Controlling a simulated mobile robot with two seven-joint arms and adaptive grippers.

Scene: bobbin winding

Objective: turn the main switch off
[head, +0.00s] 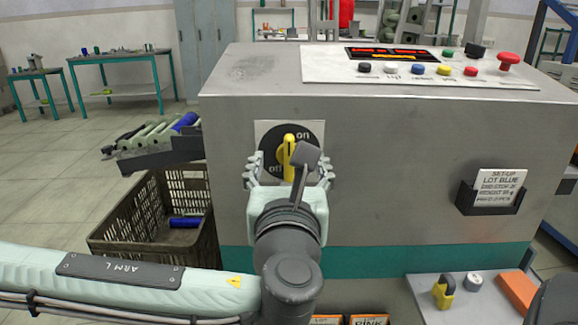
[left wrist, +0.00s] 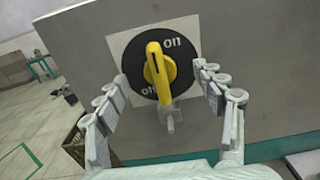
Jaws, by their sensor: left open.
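The main switch is a yellow knob (head: 289,150) on a black disc (head: 312,134) with a white backing plate, on the grey front face of the machine. "On" is printed at its upper right and "off" at its lower left. The knob stands nearly upright; it also shows in the left wrist view (left wrist: 160,75), with a dark mark near its upper end. My left gripper (head: 290,168) is open in front of the switch. Its fingers (left wrist: 160,84) lie on either side of the knob, with visible gaps and nothing between them gripped. My right gripper is not in view.
The machine top holds a control panel (head: 400,72) with several buttons and a red mushroom button (head: 508,60). A card holder (head: 490,196) is on the front face at right. A crate (head: 150,222) and a rack of rollers (head: 160,150) are at left. A shelf (head: 415,290) juts out below right.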

